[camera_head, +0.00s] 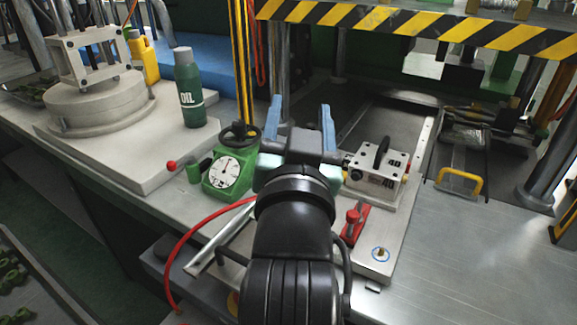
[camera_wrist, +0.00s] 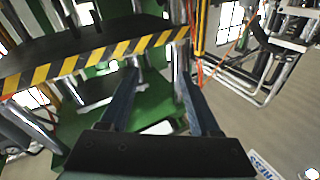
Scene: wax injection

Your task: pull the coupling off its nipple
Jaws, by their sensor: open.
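My gripper (camera_head: 302,103) is open and empty, its two blue fingers spread apart above the bench's middle. In the wrist view the open fingers (camera_wrist: 157,75) point toward the striped press beam, with nothing between them. A red hose (camera_head: 205,234) curves up from the lower left and passes behind my wrist. I cannot make out the coupling; my arm hides where the hose leads. A pale metal block marked 40 (camera_head: 372,181) with a black handle sits just right of my gripper. A small dark fitting (camera_head: 346,160) shows on its left side; I cannot tell if it is the nipple.
A green dial gauge (camera_head: 230,175) stands left of my wrist, with a green oil bottle (camera_head: 189,90) behind. A red clamp (camera_head: 354,222) lies right of my arm. The striped press beam (camera_head: 420,22) and its posts bound the back. The metal table (camera_head: 475,260) at right is clear.

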